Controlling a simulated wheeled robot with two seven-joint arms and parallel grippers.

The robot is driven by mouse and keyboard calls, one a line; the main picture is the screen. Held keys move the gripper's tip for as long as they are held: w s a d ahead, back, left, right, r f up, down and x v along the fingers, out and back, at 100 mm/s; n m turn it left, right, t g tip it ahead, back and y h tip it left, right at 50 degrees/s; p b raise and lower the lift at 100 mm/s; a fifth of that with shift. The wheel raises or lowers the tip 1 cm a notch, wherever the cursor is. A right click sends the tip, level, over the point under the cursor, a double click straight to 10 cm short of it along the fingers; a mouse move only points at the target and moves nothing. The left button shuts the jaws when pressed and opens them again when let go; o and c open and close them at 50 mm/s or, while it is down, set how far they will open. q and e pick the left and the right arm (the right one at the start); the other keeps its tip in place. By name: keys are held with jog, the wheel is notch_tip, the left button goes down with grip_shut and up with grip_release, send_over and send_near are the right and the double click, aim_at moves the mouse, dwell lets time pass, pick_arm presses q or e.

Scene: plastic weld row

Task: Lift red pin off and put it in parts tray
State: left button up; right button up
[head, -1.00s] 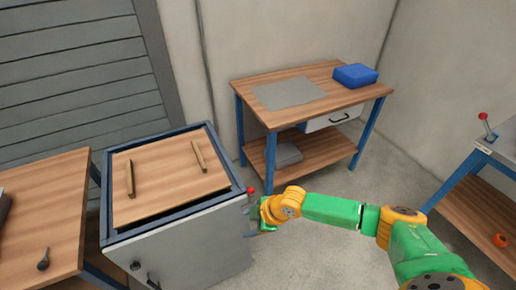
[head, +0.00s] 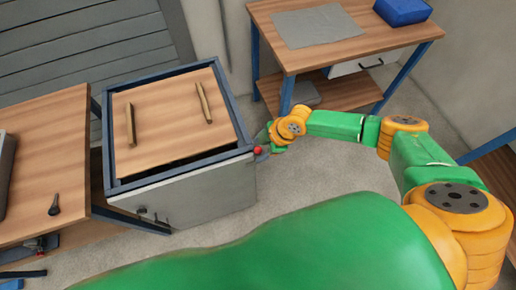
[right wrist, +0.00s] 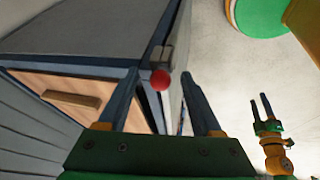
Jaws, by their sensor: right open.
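The red pin's round red head (head: 258,151) shows at the front right corner of the grey cabinet (head: 190,190), by a small metal fitting. In the right wrist view the red pin (right wrist: 161,80) appears between the spread fingers of my right gripper (right wrist: 158,82). The right gripper (head: 268,140) is open and close to the pin; I cannot tell whether it touches. My left gripper (right wrist: 260,100) shows small at the right of the wrist view, fingers apart and empty. A grey tray-like thing (head: 7,160) is cut off at the left edge; I cannot tell if it is the parts tray.
A wooden panel (head: 170,125) with two handles lies on the cabinet. A wooden table (head: 45,175) with a dark tool (head: 54,205) stands at left. A workbench (head: 345,50) with a blue box (head: 402,11) stands behind. Bare floor (head: 300,175) lies right of the cabinet.

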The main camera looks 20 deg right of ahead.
aim_at(260, 149)
jog(key=shift+s+r, duration=0.1)
jog(key=shift+s, duration=0.05)
jog(key=c, duration=1)
grip_shut()
notch_tip(260, 149, up, 10)
